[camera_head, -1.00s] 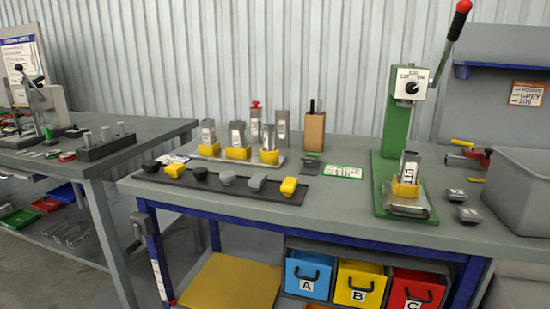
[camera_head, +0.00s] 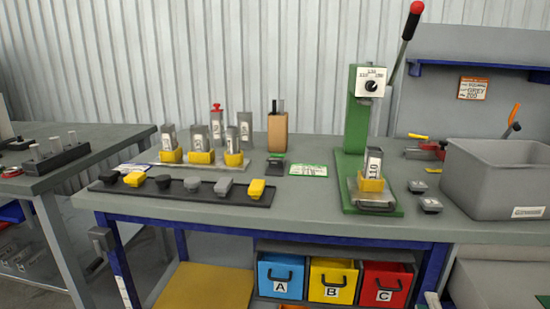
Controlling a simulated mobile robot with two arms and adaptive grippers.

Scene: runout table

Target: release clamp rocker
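I cannot tell for sure which part is the clamp rocker. A green press (camera_head: 356,130) with a dial and a raised lever (camera_head: 403,45) with a red knob stands at the right of the bench. A grey block marked 110 (camera_head: 374,162) stands upright in a yellow holder (camera_head: 371,184) on its base. A red clamp-like tool (camera_head: 420,153) with yellow parts lies to its right. My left gripper is not in view.
The grey bin (camera_head: 490,165) takes up the right end of the bench (camera_head: 310,208). A dark strip (camera_head: 220,198) with several caps and a plate of upright blocks (camera_head: 205,163) stand at the left. Blue, yellow and red bins sit below. The bench between strip and press is mostly clear.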

